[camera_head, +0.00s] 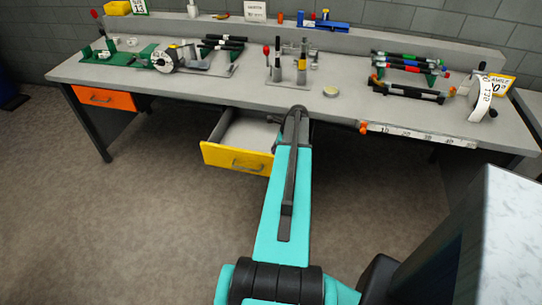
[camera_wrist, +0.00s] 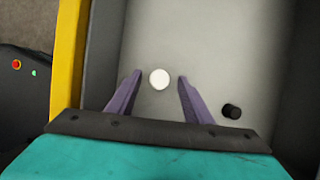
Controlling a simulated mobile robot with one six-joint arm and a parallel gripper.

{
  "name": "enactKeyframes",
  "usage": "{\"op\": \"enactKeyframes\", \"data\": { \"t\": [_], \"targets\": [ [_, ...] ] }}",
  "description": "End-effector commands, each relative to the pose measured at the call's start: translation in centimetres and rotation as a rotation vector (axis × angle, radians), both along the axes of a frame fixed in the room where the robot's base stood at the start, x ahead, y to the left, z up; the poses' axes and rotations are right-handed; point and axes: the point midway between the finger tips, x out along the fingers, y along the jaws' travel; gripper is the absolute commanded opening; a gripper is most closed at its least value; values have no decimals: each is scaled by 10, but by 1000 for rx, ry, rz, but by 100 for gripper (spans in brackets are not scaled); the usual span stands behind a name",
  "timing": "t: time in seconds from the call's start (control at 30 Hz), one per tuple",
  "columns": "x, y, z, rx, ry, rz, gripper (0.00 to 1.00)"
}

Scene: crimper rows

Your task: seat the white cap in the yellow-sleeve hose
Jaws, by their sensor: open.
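In the wrist view, the white cap (camera_wrist: 159,79) lies in the open yellow-front drawer (camera_head: 236,157). My gripper (camera_wrist: 159,75) is open, with one purple finger on each side of the cap and a gap to both. Its height above the cap is hard to tell. In the head view my own arm hides the gripper and the cap is not visible. The yellow-sleeve hose (camera_head: 301,65) appears to stand upright in a grey holder on the bench, beside another upright dark hose (camera_head: 277,66).
A black cap (camera_wrist: 232,111) lies in the drawer, right of my gripper. The drawer's yellow front wall (camera_wrist: 68,60) is close on the left. Racks of hoses (camera_head: 408,68) are farther right.

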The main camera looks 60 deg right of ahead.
Motion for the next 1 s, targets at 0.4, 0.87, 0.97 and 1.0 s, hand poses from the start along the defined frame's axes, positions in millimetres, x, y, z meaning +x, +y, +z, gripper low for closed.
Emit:
{"op": "enactKeyframes", "data": {
  "t": [0.4, 0.87, 0.97, 1.0],
  "targets": [
    [3, 1, -7, 0, 0, 1, 46],
    [3, 1, -6, -1, 0, 2, 16],
    [4, 2, -6, -1, 0, 2, 3],
    [4, 2, -6, -1, 0, 2, 3]
  ]
}}
